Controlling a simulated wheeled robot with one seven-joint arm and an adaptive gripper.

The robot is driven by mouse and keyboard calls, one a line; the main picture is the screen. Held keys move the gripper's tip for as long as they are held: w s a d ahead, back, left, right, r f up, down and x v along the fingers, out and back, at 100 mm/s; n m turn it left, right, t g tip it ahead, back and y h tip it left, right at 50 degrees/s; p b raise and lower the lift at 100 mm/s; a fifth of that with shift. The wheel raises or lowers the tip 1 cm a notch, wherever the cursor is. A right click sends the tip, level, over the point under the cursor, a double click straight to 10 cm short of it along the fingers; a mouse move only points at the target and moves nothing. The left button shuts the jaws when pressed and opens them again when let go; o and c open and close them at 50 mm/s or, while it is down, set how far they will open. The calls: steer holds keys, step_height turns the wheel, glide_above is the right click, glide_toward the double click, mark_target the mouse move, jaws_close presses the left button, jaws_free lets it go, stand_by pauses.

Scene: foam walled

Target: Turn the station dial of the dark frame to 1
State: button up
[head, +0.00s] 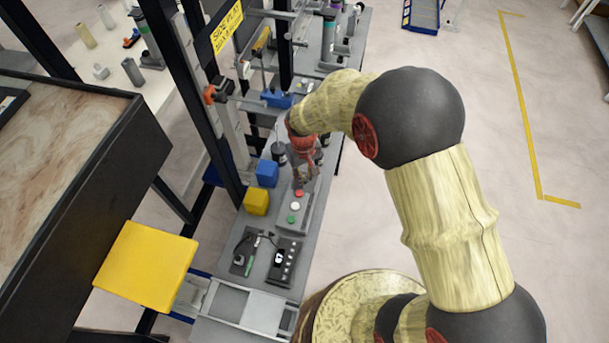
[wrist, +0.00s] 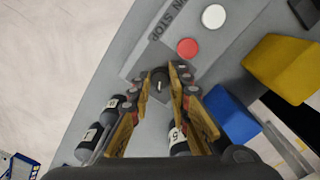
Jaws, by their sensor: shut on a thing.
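The station dial (wrist: 158,85) is a small dark knob on a grey control panel (wrist: 142,60), close to the red button. In the wrist view my gripper (wrist: 160,76) points down at the panel, its two fingertips closed on the knob from both sides. A small pale mark shows on the knob, but I cannot read its setting. In the head view my gripper (head: 302,180) is at the far end of the panel (head: 307,214), beyond the red button, and hides the dial. The dark frame (head: 205,95) stands to its left.
The panel carries red (wrist: 187,47) and white (wrist: 214,16) buttons, plus a green one (head: 291,219). A blue block (wrist: 232,115) and a yellow block (wrist: 284,68) sit beside it. Black labelled cylinders (wrist: 88,141) stand near my fingers. Open floor (head: 440,60) lies right.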

jaws_close()
steer(key=shift+n, duration=0.4)
steer(key=shift+n+p, duration=0.3)
steer(key=shift+p, duration=0.05)
steer(key=n+p, duration=0.1)
steer(key=n, duration=0.3)
steer(key=shift+p, duration=0.4)
steer(key=n+p, duration=0.1)
steer(key=n, duration=0.5)
steer(key=shift+p, duration=0.4)
steer(key=shift+n, duration=0.4)
steer(key=o, duration=0.6)
jaws_free()
